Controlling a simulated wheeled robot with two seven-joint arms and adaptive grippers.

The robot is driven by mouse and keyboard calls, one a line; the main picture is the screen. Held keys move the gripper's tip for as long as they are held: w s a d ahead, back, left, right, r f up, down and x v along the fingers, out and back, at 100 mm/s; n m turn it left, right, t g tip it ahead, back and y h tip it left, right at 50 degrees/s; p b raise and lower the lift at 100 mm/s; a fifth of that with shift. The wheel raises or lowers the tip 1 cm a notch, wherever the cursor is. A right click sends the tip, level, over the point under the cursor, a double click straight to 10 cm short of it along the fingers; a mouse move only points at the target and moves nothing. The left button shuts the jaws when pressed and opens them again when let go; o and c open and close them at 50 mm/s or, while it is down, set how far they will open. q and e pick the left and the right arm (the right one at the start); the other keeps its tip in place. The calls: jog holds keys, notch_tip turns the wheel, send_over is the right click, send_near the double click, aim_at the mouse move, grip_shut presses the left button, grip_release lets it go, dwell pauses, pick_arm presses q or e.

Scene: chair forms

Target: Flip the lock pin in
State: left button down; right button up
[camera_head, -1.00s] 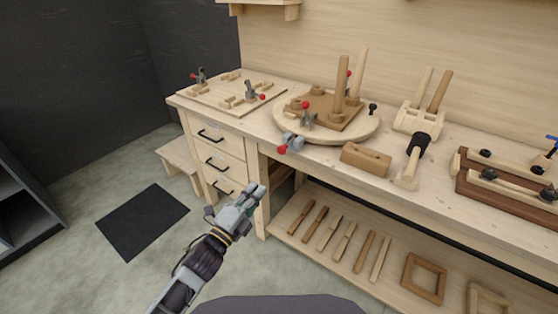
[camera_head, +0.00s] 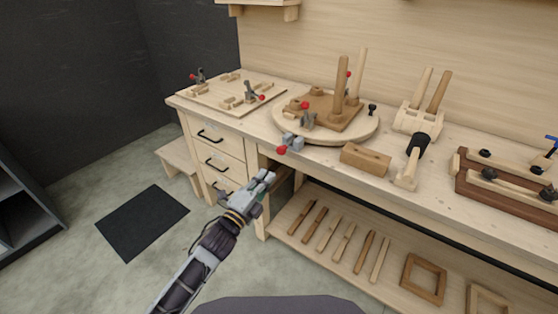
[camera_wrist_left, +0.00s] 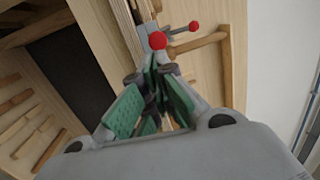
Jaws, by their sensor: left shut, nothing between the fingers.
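The lock pin appears to be the grey metal fitting with a red ball end (camera_head: 291,144) at the bench's front edge, beside the round wooden turntable (camera_head: 345,138). In the left wrist view a red ball (camera_wrist_left: 157,41) shows just beyond my fingertips. A second red ball (camera_wrist_left: 193,26) on a grey rod is behind it. My left gripper (camera_head: 266,178) is shut and empty, below and a little left of the fitting, apart from it in the head view. Whether the fingers touch the ball in the wrist view is hard to tell. My right gripper is not in view.
The turntable carries a brown form with upright posts (camera_head: 341,90) and red-tipped clamps. A clamp board (camera_head: 222,102) lies at left, a wooden block (camera_head: 366,159) at right. Drawers (camera_head: 218,158) and a lower shelf (camera_head: 300,239) are below. Floor in front is open.

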aim_at(284, 153)
pick_arm(q)
jog(key=x, duration=0.8)
jog(key=shift+w, duration=0.2)
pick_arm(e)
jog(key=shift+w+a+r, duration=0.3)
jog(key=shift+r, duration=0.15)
pick_arm(q)
jog(key=shift+w+d, duration=0.1)
